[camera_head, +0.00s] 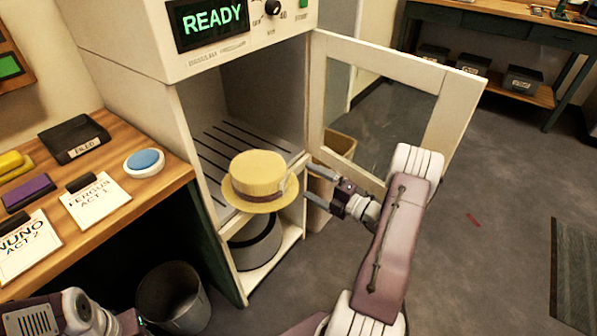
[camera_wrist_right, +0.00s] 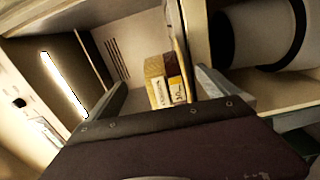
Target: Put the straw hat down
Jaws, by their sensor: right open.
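The yellow straw hat (camera_head: 257,175), a flat-topped boater with a dark band, is upright at the front of the slatted shelf (camera_head: 213,150) in the open cabinet. Its brim overlaps the shelf's front edge in the head view. My right gripper (camera_head: 317,184) is open just right of the hat, its two fingers apart and pointing at it. In the right wrist view, a yellow straw-textured patch with pale labels (camera_wrist_right: 155,69) shows between the open fingers (camera_wrist_right: 162,92); I cannot tell whether they touch it.
The cabinet door (camera_head: 395,95) stands open behind my right arm. A grey drum-like object (camera_head: 256,243) is in the lower compartment. A table (camera_head: 150,190) with cards and a blue button (camera_head: 144,160) stands at left, a bin (camera_head: 172,298) below it.

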